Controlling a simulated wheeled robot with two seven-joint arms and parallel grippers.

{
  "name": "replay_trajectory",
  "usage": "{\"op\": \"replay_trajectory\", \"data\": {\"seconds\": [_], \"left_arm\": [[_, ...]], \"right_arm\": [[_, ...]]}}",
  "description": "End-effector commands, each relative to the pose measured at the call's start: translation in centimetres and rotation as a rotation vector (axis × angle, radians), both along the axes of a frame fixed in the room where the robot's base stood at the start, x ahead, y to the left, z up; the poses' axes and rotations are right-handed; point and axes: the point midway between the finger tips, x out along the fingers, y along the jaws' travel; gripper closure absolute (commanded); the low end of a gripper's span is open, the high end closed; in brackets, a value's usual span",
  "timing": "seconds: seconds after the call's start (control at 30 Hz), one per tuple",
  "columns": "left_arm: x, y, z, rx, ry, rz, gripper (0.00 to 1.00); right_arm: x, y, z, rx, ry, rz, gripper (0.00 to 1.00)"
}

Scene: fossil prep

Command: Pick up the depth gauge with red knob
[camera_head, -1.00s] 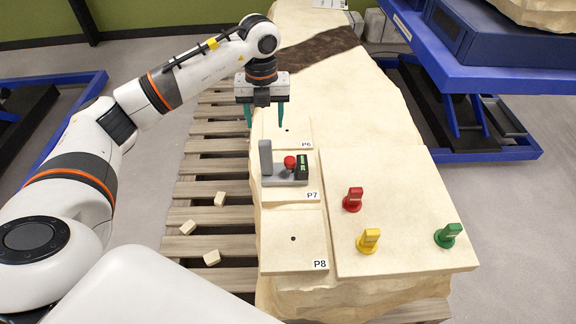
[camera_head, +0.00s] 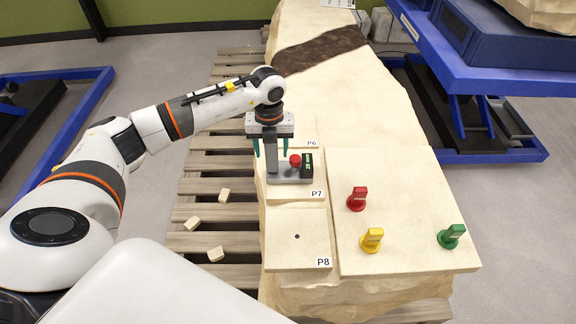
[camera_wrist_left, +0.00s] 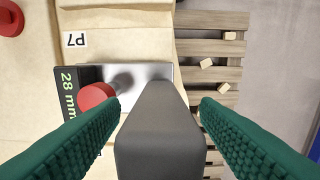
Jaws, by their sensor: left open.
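The depth gauge (camera_head: 290,172) stands on the slab marked P7. It has a silver base, a grey upright post, a red knob (camera_head: 295,160) and a dark display block. My left gripper (camera_head: 271,150) is open, its green fingers pointing down at the gauge's post. In the left wrist view, the grey post (camera_wrist_left: 158,135) rises between the two open green fingers (camera_wrist_left: 160,120), with gaps on both sides. The red knob (camera_wrist_left: 96,96) and the display reading 28 mm (camera_wrist_left: 69,92) lie to the left of the post. My right gripper is not seen.
The P8 slab (camera_head: 290,252) with a small hole is bare. Red (camera_head: 357,198), yellow (camera_head: 371,240) and green (camera_head: 452,236) pieces stand on the large pale slab (camera_head: 415,190) at right. Small blocks lie on the wooden pallet (camera_head: 215,215) at left. A blue table (camera_head: 500,70) is at upper right.

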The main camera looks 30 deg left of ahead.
Motion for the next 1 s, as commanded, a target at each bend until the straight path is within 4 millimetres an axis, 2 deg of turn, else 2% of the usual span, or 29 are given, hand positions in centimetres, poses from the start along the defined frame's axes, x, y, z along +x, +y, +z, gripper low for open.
{"op": "replay_trajectory", "data": {"seconds": [0.07, 0.4, 1.0], "left_arm": [[0.01, 0.01, 0.02, 0.000, 0.000, 0.000, 0.44], [0.02, 0.01, 0.07, 0.000, 0.000, 0.000, 0.99], [0.03, 0.02, 0.12, 0.000, -0.001, 0.000, 1.00]], "right_arm": [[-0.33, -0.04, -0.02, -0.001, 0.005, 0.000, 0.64], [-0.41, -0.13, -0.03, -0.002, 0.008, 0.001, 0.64], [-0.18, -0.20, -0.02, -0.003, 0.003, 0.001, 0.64]]}}
